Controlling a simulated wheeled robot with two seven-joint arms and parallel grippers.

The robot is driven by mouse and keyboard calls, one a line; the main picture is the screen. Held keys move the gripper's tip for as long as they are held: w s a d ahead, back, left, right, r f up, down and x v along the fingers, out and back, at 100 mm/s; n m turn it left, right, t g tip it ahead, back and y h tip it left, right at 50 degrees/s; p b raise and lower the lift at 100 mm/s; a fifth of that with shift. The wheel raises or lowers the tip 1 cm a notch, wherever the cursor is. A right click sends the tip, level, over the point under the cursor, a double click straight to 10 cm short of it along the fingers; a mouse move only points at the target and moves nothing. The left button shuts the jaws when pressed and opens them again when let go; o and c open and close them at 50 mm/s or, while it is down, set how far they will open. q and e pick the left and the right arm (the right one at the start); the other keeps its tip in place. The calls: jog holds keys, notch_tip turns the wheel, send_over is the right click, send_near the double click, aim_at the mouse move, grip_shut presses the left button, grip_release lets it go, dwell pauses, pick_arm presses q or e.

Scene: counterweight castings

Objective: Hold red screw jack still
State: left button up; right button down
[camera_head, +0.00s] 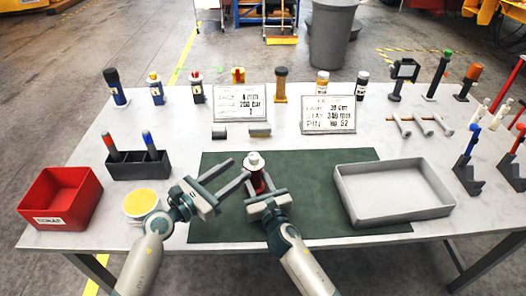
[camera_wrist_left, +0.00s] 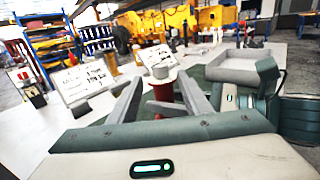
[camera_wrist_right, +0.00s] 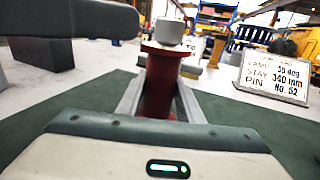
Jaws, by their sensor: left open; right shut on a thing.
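The red screw jack (camera_head: 256,175) stands upright on the green mat (camera_head: 330,185), with a pale round cap on top. My right gripper (camera_head: 262,190) is shut on its red body, which also shows between the fingers in the right wrist view (camera_wrist_right: 160,85). My left gripper (camera_head: 226,178) is open and empty, just left of the jack. In the left wrist view the jack (camera_wrist_left: 163,88) shows beyond and between the spread left fingers.
A grey tray (camera_head: 392,217) lies to the right on the mat's edge. A red bin (camera_head: 62,225), a dark holder (camera_head: 138,170) with two markers and a yellow-filled tub (camera_head: 141,203) stand left. Two sign plates (camera_head: 328,115) and several bottles stand behind. The mat's middle right is clear.

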aim_at(254, 159)
dwell(0.3)
pick_arm(q)
jog(key=x, duration=1.2)
jog(key=shift+f, duration=0.1)
jog(key=c, duration=1)
